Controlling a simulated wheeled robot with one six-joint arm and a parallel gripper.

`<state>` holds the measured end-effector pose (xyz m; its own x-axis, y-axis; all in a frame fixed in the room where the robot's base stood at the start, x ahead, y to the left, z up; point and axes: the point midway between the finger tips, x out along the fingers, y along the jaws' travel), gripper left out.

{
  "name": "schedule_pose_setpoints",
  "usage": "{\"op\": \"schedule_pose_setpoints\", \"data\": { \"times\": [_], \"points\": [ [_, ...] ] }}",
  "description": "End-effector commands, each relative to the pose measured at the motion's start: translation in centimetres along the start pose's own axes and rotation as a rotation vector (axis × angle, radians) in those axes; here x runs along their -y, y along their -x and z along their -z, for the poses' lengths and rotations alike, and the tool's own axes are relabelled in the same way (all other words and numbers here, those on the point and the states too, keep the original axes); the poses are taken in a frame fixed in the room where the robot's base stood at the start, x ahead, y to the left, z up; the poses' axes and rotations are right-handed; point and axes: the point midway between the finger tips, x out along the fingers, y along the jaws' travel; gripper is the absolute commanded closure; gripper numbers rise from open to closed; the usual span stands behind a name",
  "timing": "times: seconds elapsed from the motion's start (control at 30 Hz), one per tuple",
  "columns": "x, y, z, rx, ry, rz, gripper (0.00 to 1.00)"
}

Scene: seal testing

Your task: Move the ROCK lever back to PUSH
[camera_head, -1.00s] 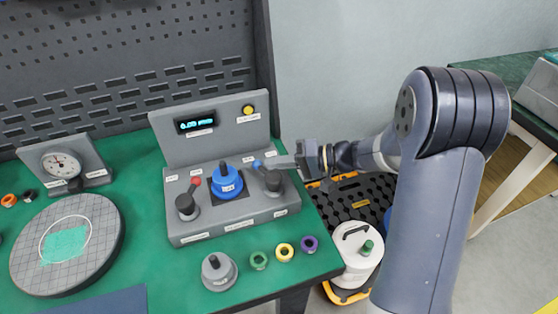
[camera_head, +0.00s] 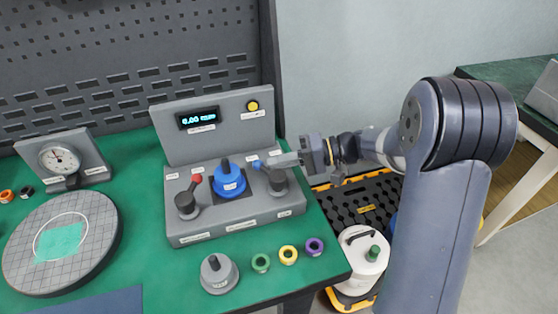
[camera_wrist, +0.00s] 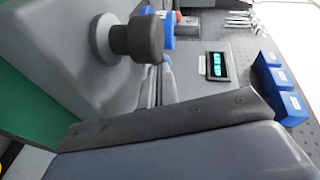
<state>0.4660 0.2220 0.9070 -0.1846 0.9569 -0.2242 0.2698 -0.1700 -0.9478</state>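A grey console (camera_head: 235,225) on the green bench carries two dark levers. The left lever (camera_head: 186,202) has a red tip. The right lever (camera_head: 277,182) has a blue tip, pointing up and left; the labels are too small to read, so I cannot tell which is ROCK. A blue knob (camera_head: 230,183) stands between them. In the wrist view a dark round knob (camera_wrist: 140,38) shows close up. The fingertips' opening is not clear.
A display (camera_head: 198,118) and yellow button (camera_head: 253,106) are on the console's back panel. A grey knobbed piece (camera_head: 219,272) and coloured rings (camera_head: 287,254) lie in front. A gauge (camera_head: 60,160) and round plate (camera_head: 62,242) are left. A white container (camera_head: 358,262) stands right, below the bench.

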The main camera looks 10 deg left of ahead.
Motion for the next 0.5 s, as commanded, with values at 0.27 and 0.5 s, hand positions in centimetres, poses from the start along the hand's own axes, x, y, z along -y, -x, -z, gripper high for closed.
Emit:
{"op": "schedule_pose_setpoints", "data": {
  "times": [0.27, 0.5],
  "points": [
    [-0.2, 5.5, -0.1, -0.003, -0.003, -0.001, 1.00],
    [-0.2, 9.5, 0.2, -0.008, -0.002, -0.002, 1.00]
  ]
}}
